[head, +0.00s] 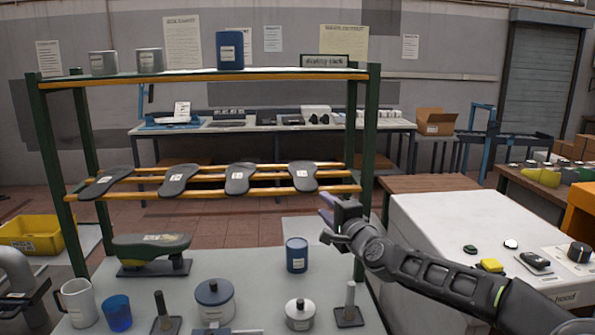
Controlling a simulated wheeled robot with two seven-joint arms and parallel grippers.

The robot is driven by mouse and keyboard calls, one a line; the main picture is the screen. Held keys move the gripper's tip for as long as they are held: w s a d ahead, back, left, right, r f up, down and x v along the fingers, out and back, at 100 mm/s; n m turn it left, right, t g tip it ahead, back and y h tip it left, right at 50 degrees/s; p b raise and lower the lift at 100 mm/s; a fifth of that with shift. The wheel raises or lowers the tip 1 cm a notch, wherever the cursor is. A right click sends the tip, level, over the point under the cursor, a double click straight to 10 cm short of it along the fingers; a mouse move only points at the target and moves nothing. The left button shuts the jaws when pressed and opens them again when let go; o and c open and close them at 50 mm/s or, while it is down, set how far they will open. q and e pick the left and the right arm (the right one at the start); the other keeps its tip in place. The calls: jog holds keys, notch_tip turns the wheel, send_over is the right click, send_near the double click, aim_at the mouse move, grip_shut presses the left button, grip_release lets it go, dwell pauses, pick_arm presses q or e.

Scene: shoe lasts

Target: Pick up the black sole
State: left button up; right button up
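Several dark soles with white labels lie in a row across the orange rails of the green-posted rack: one at far left (106,183), a second (178,179), a third (240,178) and a fourth at right (304,176). All look black or dark grey. My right gripper (326,213) is just below and right of the fourth sole, near the rack's right post, apart from the soles. My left gripper (30,303) shows only partly at the lower left edge, far from the soles.
A dark green shoe-shaped piece (152,252) stands on the table below the rack. Mugs, lidded pots (214,300) and a blue canister (297,254) stand there too. A white cabinet (440,225) is at right. Cups stand on the rack's top shelf (270,72).

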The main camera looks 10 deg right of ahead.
aim_at(312, 191)
jog(key=shift+p+x, duration=0.65)
jog(key=shift+x, duration=0.5)
jog(key=p+x, duration=0.2)
jog(key=x, duration=0.1)
jog(key=p+x, duration=0.1)
jog(key=shift+w+r, duration=0.25)
jog(key=shift+w+a+f+p, duration=0.1)
jog(key=shift+w+f+p, duration=0.05)
jog(key=shift+w+p, duration=0.2)
jog(key=shift+c, duration=0.3)
